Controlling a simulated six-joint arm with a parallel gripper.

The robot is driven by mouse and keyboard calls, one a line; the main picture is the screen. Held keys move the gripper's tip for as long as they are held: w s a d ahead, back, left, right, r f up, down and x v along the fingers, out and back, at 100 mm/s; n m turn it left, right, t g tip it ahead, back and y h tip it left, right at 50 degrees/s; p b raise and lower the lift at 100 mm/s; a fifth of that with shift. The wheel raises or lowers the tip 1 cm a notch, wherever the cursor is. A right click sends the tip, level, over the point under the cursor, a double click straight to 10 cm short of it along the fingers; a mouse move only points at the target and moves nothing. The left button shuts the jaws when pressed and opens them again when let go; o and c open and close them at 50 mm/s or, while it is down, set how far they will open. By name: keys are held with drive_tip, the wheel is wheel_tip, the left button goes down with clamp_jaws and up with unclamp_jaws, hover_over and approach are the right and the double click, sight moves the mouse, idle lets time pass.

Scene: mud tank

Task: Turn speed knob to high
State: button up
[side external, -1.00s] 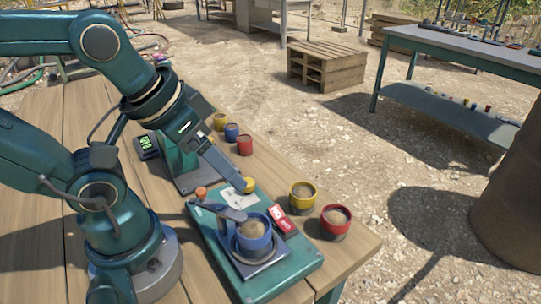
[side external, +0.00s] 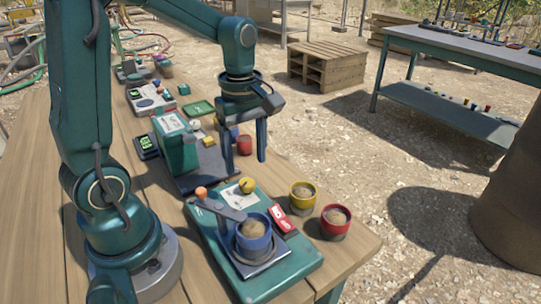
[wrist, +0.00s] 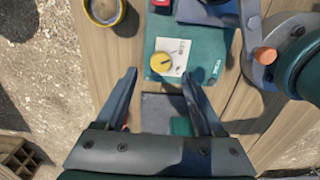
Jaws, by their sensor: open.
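The yellow speed knob (side external: 247,185) sits on a white label on the teal machine base (side external: 285,270). In the wrist view the knob (wrist: 160,62) shows a dark pointer line lying roughly sideways; the label's print is too small to read surely. My gripper (side external: 246,168) points down with its fingers spread and nothing between them. It is above and behind the knob in the side view, apart from it. In the wrist view, the open fingertips (wrist: 159,73) lie either side of the knob's place in the picture.
A lever with an orange ball (side external: 201,192) and a blue cup (side external: 253,234) are on the base, beside a red switch (side external: 282,218). Yellow (side external: 303,195) and red cups (side external: 336,221) stand to the right. A teal scale-like device (side external: 177,145) stands behind.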

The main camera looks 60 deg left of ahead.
sight(247, 182)
drive_tip(key=shift+f, duration=2.55)
clamp_jaws()
